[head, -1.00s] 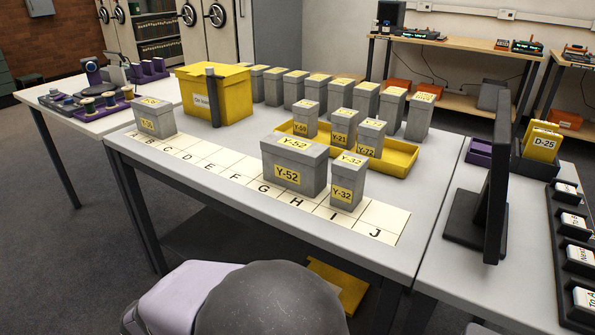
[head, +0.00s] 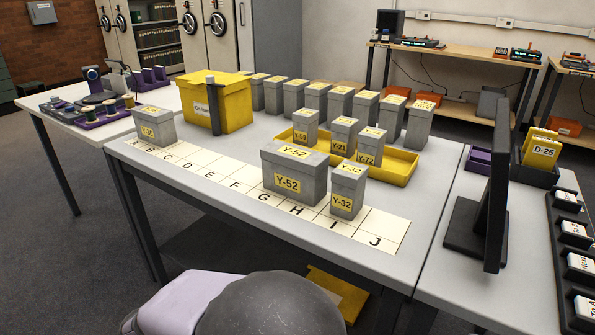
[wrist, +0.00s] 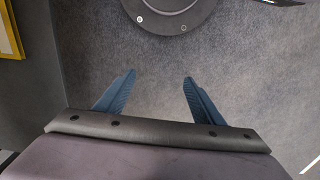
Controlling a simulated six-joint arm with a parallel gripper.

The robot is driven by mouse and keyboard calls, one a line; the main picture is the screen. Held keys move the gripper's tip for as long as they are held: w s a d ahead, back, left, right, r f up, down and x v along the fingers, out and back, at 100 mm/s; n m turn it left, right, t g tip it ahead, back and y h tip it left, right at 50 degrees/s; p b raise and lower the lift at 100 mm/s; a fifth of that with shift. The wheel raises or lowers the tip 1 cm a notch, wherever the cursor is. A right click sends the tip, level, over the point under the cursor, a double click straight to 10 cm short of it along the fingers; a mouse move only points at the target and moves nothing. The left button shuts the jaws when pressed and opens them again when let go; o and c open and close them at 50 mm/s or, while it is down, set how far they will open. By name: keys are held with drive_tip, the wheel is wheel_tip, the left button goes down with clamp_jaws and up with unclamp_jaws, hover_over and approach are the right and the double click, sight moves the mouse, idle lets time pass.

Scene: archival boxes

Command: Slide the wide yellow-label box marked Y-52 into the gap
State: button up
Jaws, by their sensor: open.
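The wide grey box marked Y-52 (head: 294,177) stands upright on the lettered strip (head: 205,180) around G and H. A narrow grey box marked Y-32 (head: 347,190) stands close to its right, near I. The fingers are not visible in the head view.
A yellow tray (head: 395,165) holds narrow boxes Y-59, Y-21 and Y-72 behind Y-52. A row of several grey boxes (head: 316,101) and a yellow bin (head: 228,100) stand behind. A black monitor (head: 490,190) stands on the right table.

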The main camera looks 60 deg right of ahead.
drive_tip(key=shift+r, duration=0.1)
drive_tip(key=c, duration=0.7)
drive_tip(key=shift+w+d+r+p, duration=0.25)
drive_tip(key=shift+r+p, duration=0.3)
drive_tip(key=shift+w+d+r+p, duration=0.2)
drive_tip(key=shift+r+p, duration=0.3)
drive_tip(key=shift+p, duration=0.05)
clamp_jaws()
drive_tip(key=w+d+r+p, duration=0.3)
drive_tip(key=d+r+p, duration=0.6)
drive_tip(key=r+p, duration=0.2)
drive_tip(key=w+d+r+p, duration=0.3)
drive_tip(key=d+r+p, duration=0.65)
drive_tip(key=r, duration=0.25)
drive_tip(key=s+d+r+p, duration=0.6)
drive_tip(key=d+r+p, duration=0.2)
drive_tip(key=d, duration=0.3)
drive_tip(key=s+d+r+p, duration=0.5)
drive_tip(key=d+r+p, duration=0.4)
drive_tip(key=d+p, duration=0.2)
drive_tip(key=shift+s+d+r, duration=0.15)
drive_tip(key=shift+s+d, duration=0.25)
drive_tip(key=shift+d, duration=0.15)
